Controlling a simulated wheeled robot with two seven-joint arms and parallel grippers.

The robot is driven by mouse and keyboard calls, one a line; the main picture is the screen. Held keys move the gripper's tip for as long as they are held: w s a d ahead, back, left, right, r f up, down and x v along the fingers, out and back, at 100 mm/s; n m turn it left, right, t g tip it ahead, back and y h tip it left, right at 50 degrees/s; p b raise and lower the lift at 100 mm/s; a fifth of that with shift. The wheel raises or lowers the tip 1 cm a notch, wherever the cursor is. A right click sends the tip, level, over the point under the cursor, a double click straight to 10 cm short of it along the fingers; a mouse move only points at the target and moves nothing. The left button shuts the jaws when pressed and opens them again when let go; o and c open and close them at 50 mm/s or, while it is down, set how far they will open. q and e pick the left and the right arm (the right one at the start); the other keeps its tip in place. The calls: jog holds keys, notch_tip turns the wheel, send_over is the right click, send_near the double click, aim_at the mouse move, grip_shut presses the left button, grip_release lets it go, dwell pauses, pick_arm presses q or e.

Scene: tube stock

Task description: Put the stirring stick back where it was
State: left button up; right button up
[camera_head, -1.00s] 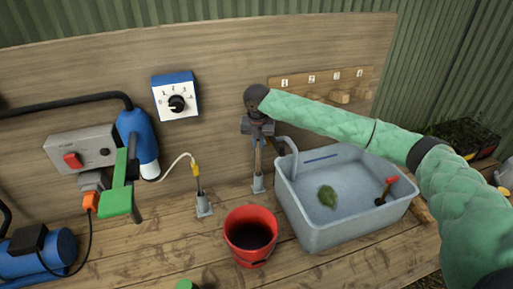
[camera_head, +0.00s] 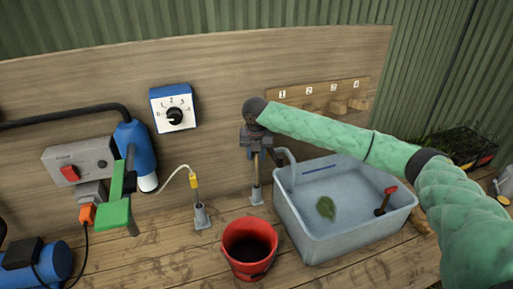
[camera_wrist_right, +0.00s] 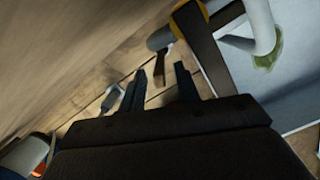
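The thin brown stirring stick (camera_head: 256,166) stands about upright in a small grey holder (camera_head: 257,195) on the bench, left of the basin. My right gripper (camera_head: 257,150) is just above it, pointing down, with the stick's upper part close to or between its fingers; the head view does not settle which. In the right wrist view the two dark fingers of this gripper (camera_wrist_right: 160,82) are apart, with a clear gap and nothing seen clamped. My left gripper is not in view.
A red bucket (camera_head: 250,263) stands in front. A grey tap (camera_head: 290,163) is close to my gripper. A yellow probe (camera_head: 195,181) stands left.

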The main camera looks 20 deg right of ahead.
jog(key=shift+r, duration=0.35)
pick_arm(q)
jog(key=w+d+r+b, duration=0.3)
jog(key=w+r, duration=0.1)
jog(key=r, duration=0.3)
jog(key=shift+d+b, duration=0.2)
jog(key=shift+b, duration=0.15)
pick_arm(e)
notch_tip(320, 180, up, 11)
jog(key=s, duration=0.1)
jog(key=shift+s+a, duration=0.3)
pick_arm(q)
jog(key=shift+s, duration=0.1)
pick_arm(e)
jog(key=shift+r, duration=0.15)
